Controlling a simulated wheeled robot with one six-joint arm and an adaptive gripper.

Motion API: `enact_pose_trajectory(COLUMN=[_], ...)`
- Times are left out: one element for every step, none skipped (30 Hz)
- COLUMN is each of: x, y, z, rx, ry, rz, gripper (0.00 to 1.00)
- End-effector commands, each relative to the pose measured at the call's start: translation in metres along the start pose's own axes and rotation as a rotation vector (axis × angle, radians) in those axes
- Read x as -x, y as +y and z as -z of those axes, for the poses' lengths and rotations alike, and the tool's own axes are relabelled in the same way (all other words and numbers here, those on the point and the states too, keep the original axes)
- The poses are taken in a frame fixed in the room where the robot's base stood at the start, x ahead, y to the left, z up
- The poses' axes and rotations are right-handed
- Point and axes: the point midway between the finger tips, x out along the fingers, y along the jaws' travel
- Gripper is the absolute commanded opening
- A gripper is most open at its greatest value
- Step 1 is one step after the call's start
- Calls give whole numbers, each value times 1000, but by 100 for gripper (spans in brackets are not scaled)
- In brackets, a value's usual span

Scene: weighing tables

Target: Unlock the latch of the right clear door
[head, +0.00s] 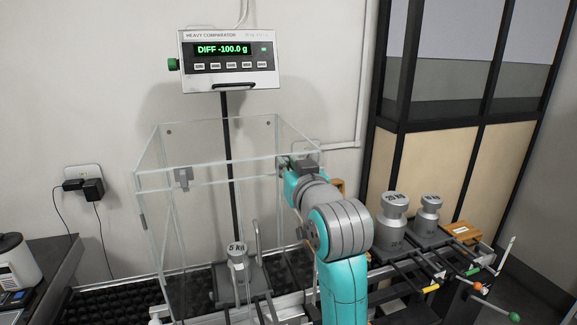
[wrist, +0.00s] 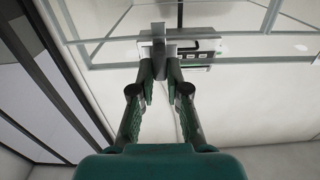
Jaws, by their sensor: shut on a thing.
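The clear enclosure (head: 205,170) stands under the comparator display, with transparent walls and doors. The grey latch of the right clear door (head: 303,164) sits at the upper right of the enclosure, partly hidden by my arm. In the wrist view the latch (wrist: 172,36) is a grey block with a tab between my fingertips. My gripper (wrist: 160,68) is shut on this latch, both fingers angled inward to it. In the head view my wrist hides most of the gripper. I cannot tell whether the latch is turned. A second grey latch (head: 183,178) is on the left side.
A 5 kg weight (head: 237,262) stands inside the enclosure. Two larger weights (head: 392,222) (head: 428,215) stand on the rack at right. The display (head: 228,60) reads DIFF -100.0 g. A dark-framed partition (head: 400,110) rises behind the rack.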

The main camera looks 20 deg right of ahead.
Motion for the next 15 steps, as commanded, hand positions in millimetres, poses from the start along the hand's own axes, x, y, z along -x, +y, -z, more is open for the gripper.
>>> enact_pose_trajectory(x=[0,0,0,0,0,0,0,0,0,0,0,0,0,0,0], y=[0,0,0,1,1,1,1,1,2,2,2,2,2,3,3], z=[0,0,0,0,0,0,0,0,0,0,0,0,0,0,-1], rx=[-11,-21,-36,-50,-65,-88,-107,-129,-159,-183,-208,-243,-271,-299,-337], ry=[0,0,0,0,0,-1,-1,-1,-1,-1,-1,-1,-1,-1,-1], rz=[0,0,0,0,0,0,0,0,0,0,0,0,0,0,0], gripper=[0,0,0,0,0,0,0,0,0,0,0,0,0,0,0])
